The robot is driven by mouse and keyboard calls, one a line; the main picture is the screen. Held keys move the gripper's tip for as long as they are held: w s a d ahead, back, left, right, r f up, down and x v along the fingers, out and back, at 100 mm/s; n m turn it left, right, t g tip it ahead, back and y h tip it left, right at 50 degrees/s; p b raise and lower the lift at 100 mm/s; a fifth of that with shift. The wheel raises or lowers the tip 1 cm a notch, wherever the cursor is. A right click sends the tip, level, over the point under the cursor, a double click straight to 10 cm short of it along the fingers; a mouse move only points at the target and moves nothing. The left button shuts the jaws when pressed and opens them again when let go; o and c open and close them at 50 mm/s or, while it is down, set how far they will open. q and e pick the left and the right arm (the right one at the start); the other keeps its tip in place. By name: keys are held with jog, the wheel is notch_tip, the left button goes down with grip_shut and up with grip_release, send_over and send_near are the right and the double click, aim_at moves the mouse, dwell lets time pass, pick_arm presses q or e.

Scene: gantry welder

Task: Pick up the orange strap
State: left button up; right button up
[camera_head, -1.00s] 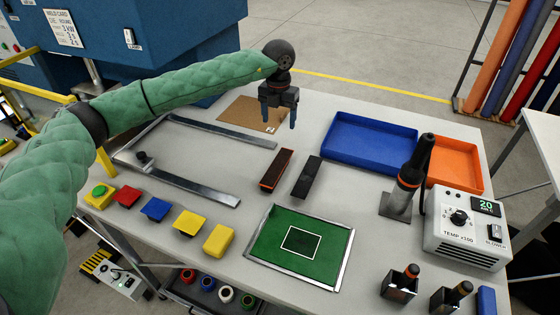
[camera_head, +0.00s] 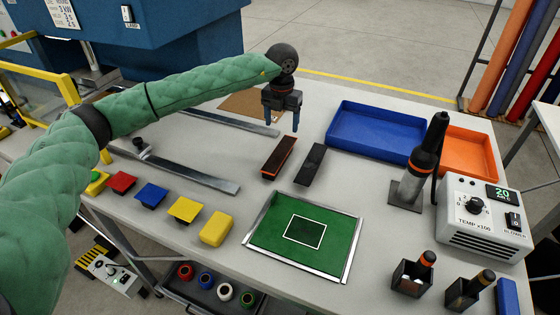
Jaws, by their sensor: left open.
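A dark bar-shaped piece with orange edges (camera_head: 279,157), the only orange-marked strap-like thing on the table, lies flat near the middle of the grey table (camera_head: 225,160). An all-black bar (camera_head: 310,164) lies beside it on the right, with a gap. My left gripper (camera_head: 282,125) points down with its two blue fingers apart and nothing between them. It is just behind the far end of the orange-edged piece. Its exact height above the table is hard to tell. My right gripper is not in view.
A blue tray (camera_head: 373,152) and an orange tray (camera_head: 492,158) stand at the back right. A hot-air tool (camera_head: 411,185) and its control box (camera_head: 483,229) stand right. Metal rails (camera_head: 187,171) lie left.

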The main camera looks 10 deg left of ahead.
aim_at(282, 151)
pick_arm(q)
jog(key=shift+f, duration=1.95)
jog(key=f+p, duration=0.1)
jog(key=f, duration=0.1)
jog(key=f+p, duration=0.2)
jog(key=shift+s+d+f, duration=0.1)
jog(key=shift+s+f, duration=0.1)
jog(key=shift+f+p, duration=0.3)
jog(key=shift+f, duration=0.15)
jog(key=c, duration=1.1)
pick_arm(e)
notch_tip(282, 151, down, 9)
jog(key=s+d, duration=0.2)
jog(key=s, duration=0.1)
